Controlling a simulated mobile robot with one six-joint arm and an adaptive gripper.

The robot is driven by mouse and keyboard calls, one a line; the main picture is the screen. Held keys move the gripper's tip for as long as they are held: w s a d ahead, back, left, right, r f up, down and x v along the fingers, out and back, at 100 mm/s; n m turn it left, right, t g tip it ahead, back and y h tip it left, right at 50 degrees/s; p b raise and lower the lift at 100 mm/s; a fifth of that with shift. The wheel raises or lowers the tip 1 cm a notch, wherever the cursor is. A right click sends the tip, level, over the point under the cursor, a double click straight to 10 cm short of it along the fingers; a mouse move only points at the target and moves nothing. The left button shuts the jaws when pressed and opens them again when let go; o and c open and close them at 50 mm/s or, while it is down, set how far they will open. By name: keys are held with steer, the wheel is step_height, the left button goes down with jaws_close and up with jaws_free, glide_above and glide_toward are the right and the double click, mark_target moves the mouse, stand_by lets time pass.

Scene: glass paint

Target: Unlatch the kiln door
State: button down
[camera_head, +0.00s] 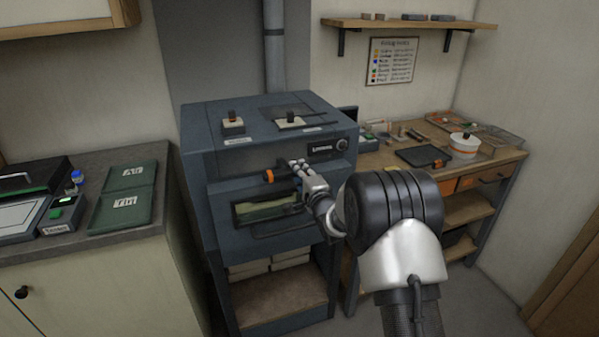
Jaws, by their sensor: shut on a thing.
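The kiln (200,145) is a dark blue-grey cabinet in the middle of the view. Its door has a window (262,208) with a greenish inside and a bar handle (285,229) below it. An orange-ended latch (269,176) sits above the window. My gripper (291,165) is at the front of the kiln, just right of the orange end, and is shut on the latch. My fingers hide part of the latch, and my wrist covers the right side of the door.
A workbench (505,157) with a black tray (423,156) and white tub (464,145) stands at the right. Floor shows at the lower right.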

steer(key=c, duration=1.4)
jaws_free()
steer(key=shift+c, duration=0.2)
